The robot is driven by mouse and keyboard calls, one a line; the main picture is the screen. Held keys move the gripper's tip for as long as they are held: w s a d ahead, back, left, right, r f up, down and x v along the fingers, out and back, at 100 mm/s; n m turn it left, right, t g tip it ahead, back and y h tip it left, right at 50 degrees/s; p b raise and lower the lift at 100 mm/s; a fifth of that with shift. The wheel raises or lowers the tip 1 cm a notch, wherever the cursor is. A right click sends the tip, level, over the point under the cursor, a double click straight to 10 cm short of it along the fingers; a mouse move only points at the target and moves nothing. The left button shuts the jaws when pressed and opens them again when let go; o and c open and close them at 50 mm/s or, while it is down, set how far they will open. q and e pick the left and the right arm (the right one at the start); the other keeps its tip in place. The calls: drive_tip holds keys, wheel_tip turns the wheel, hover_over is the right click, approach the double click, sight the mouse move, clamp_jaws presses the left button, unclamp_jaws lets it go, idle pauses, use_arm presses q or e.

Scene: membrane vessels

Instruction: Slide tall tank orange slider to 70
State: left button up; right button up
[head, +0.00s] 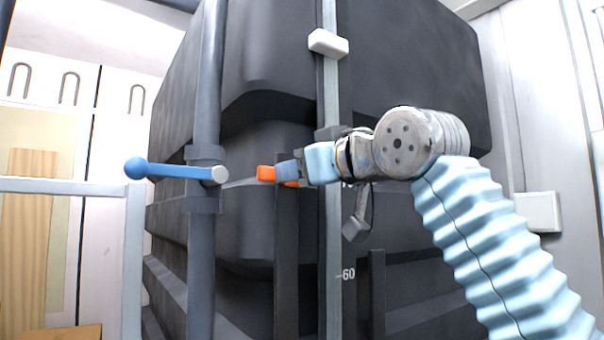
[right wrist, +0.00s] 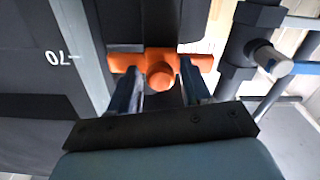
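The orange slider (head: 265,173) shows in the head view against the dark tank (head: 265,120), partly hidden by my right gripper (head: 288,170). The right wrist view shows the slider as an orange crossbar with a round knob (right wrist: 160,75). The two fingers of my right gripper (right wrist: 160,88) stand on either side of the knob, with a gap visible on each side, so the gripper looks open around it. An upside-down "70" mark (right wrist: 60,57) lies left of the slider, about level with its bar. In the head view a "60" mark (head: 348,273) sits lower down. My left gripper is out of view.
A grey vertical pipe (head: 203,255) with a blue ball-ended lever (head: 170,170) stands left of the slider. A vertical rail (head: 329,95) bears a white block (head: 328,43). A light railing (head: 60,186) is at the far left.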

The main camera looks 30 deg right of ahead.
drive_tip(key=shift+o, duration=0.2)
drive_tip(key=shift+f, duration=0.1)
drive_tip(key=s+d+b, duration=0.1)
drive_tip(key=s, duration=1.2)
drive_tip(key=shift+s+b, duration=0.35)
